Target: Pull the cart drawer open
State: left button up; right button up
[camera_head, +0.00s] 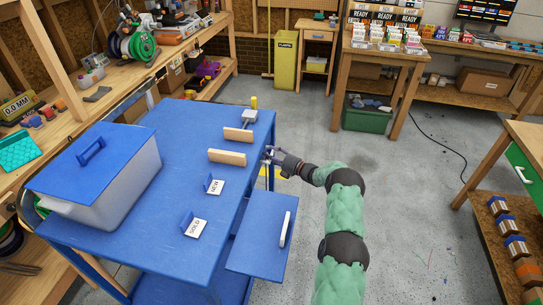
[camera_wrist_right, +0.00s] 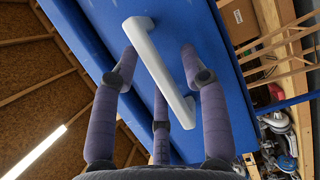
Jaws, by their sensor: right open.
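The blue cart (camera_head: 190,130) stands left of center in the head view. A flat blue panel (camera_head: 258,232) with a white bar handle (camera_head: 286,229) juts from its near right side; I cannot tell whether it is a drawer or a door. My right gripper (camera_head: 270,156) is at the cart's right side, beyond that panel. In the right wrist view its fingers (camera_wrist_right: 160,62) are open, on either side of a white bar handle (camera_wrist_right: 155,62) on a blue face (camera_wrist_right: 90,45). Whether they touch it is unclear. My left gripper is out of view.
A grey bin with a blue lid (camera_head: 100,155), wooden blocks (camera_head: 227,157) and small signs (camera_head: 194,226) stand on the cart. A wooden workbench (camera_head: 110,85) lies to the left and another bench (camera_head: 525,135) to the right. Open floor (camera_head: 400,190) lies between.

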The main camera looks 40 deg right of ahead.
grip_shut()
jog(key=s+d+b, duration=0.5)
jog(key=s+d, duration=0.5)
jog(key=s, duration=0.3)
jog(key=shift+s+d, duration=0.3)
jog(key=shift+d, duration=0.1)
grip_release()
jog(key=v, duration=1.2)
